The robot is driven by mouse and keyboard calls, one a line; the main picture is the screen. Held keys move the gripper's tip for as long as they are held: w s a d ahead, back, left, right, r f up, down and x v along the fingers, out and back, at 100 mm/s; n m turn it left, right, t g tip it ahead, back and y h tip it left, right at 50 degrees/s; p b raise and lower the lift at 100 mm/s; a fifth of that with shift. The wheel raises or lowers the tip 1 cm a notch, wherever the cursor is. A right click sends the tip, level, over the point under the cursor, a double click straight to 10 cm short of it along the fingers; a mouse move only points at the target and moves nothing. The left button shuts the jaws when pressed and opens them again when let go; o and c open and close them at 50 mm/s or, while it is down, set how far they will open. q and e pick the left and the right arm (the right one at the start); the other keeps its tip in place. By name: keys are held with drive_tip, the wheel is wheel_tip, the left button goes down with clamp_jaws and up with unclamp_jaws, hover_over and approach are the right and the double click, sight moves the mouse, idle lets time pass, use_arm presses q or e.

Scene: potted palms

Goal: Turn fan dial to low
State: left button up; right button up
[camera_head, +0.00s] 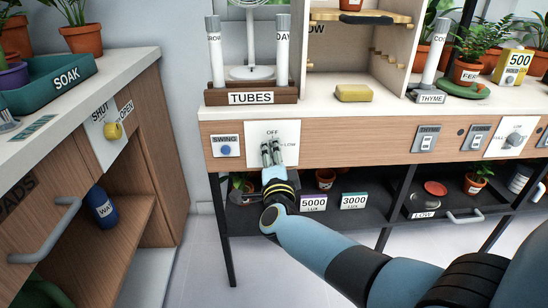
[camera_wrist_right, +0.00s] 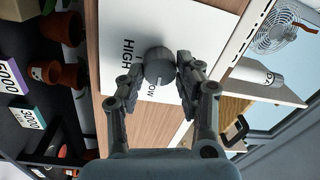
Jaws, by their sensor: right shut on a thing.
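The fan dial (camera_wrist_right: 156,62) is a round dark grey knob on a white panel (camera_head: 288,131) on the front of the wooden bench. The panel carries the words OFF and LOW in the head view, and HIGH shows in the right wrist view. My right gripper (camera_head: 271,153) is shut on the dial, one finger on each side of it. In the head view the fingers hide most of the dial. A light mark shows on the dial's face in the wrist view, but I cannot tell surely which word it points at. My left gripper is out of view.
A SWING button (camera_head: 226,149) sits left of the panel. A TUBES rack (camera_head: 252,97) and a white fan (camera_head: 250,70) stand above on the bench top. A dark shelf below holds pots and the 5000 (camera_head: 313,203) and 3000 (camera_head: 354,201) boxes.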

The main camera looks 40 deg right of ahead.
drive_tip(key=shift+f+m, duration=0.1)
drive_tip(key=shift+m, duration=0.4)
drive_tip(key=o, duration=1.1)
drive_tip(key=shift+o, duration=0.2)
drive_tip(key=v, duration=1.2)
